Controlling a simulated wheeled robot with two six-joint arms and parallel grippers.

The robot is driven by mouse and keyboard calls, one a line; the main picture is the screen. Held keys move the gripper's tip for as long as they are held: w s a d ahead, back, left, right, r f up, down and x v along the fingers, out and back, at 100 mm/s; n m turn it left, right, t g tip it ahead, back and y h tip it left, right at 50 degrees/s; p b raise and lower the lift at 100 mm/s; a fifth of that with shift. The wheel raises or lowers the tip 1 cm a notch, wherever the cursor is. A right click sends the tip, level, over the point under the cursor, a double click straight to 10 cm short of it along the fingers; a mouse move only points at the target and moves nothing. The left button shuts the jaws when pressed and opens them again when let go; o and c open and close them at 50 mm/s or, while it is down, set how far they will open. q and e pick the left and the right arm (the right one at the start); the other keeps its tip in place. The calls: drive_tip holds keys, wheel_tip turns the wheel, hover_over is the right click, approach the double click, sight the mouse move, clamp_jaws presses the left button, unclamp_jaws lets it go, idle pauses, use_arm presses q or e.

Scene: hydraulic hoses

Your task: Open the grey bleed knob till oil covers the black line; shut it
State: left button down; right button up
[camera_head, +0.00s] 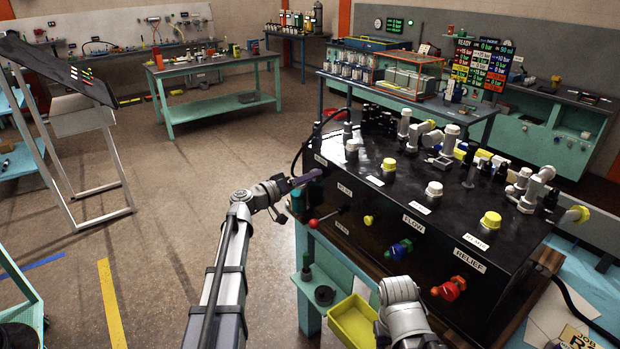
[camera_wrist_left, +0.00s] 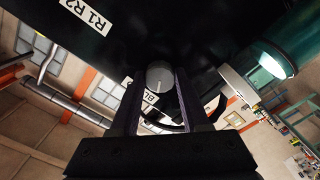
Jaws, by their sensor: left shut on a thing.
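The grey bleed knob (camera_wrist_left: 159,76) is a round grey cap with a pale mark on its face, on the dark panel in the left wrist view. My left gripper (camera_wrist_left: 159,90) has a finger on each side of it and is shut on it. A white label partly hidden by the fingers shows beside the knob. In the head view my left gripper (camera_head: 308,177) reaches the left end of the black hydraulic bench (camera_head: 345,215); the knob is hidden there. I cannot make out the black line or any oil level. My right gripper is out of sight; only part of that arm shows.
The bench front carries a red-ended lever (camera_head: 314,223), a blue knob (camera_head: 398,249) and a red knob (camera_head: 449,289). White and yellow caps stand on its top. A yellow tray (camera_head: 338,327) sits low in front. Open floor lies to the left.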

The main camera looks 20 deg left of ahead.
use_arm(q)
drive_tip(key=n, duration=1.1)
idle(0.3)
drive_tip(key=shift+n, duration=0.5)
drive_tip(key=shift+c, duration=1.9)
unclamp_jaws()
drive_tip(key=v, duration=0.7)
drive_tip(key=shift+s+a, duration=0.25)
drive_tip(key=shift+s, duration=0.1)
